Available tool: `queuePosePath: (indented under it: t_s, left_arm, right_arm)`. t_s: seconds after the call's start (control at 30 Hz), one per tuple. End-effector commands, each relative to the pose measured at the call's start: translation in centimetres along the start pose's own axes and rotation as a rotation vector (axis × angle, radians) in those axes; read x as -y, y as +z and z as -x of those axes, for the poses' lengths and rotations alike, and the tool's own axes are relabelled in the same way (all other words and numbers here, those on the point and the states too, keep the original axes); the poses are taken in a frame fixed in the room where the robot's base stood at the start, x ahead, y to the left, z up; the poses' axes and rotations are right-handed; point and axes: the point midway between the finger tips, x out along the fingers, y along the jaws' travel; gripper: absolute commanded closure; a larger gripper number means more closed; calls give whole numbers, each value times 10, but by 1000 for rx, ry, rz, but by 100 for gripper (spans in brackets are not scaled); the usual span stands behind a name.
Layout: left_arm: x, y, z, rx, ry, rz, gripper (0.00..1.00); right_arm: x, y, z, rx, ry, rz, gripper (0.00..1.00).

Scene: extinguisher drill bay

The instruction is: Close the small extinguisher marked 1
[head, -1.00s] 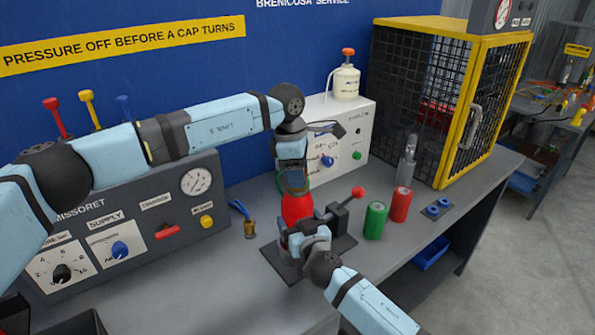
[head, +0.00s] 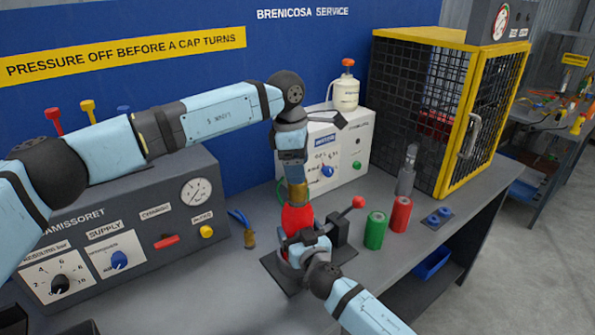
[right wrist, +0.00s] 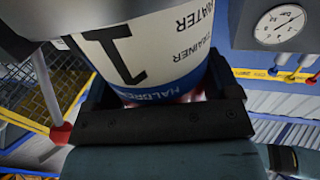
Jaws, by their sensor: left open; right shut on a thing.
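The small extinguisher is a red bottle (head: 298,217), upright in a dark clamp stand (head: 341,229) on the bench. A brass head piece (head: 298,192) sits on its top; I cannot tell how tightly it is seated. My left gripper (head: 293,178) is open, pointing down right at the brass piece. My right gripper (head: 300,252) is shut on the bottle's lower body from the front. In the right wrist view the bottle's white and blue label (right wrist: 160,55) shows a large 1, above the dark right gripper (right wrist: 165,118). The bottle's base is hidden.
The stand's red-knobbed lever (head: 358,202) sticks up on the right. A green cylinder (head: 375,230) and a red cylinder (head: 400,214) stand right of it. A brass fitting with a blue hose (head: 249,238) lies left. A grey supply panel (head: 140,225) and a yellow-framed cage (head: 440,115) flank the area.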

Motion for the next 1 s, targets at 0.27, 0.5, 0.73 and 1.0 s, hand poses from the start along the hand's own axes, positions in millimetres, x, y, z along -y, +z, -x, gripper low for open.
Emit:
queuePosePath:
  t_s: [0.27, 0.5, 0.73, 1.0]
  left_arm:
    - [0, 1, 5, -8, 2, 57, 23]
    - [1, 5, 35, -63, 17, 440, 23]
    - [3, 8, 65, -113, 53, 838, 23]
    - [5, 9, 78, -134, 77, 1033, 23]
  right_arm:
    - [0, 0, 0, 0, 0, 1, 84]
    - [0, 0, 0, 0, 0, 1, 84]
    - [0, 0, 0, 0, 0, 1, 84]
    - [0, 0, 0, 0, 0, 0, 84]
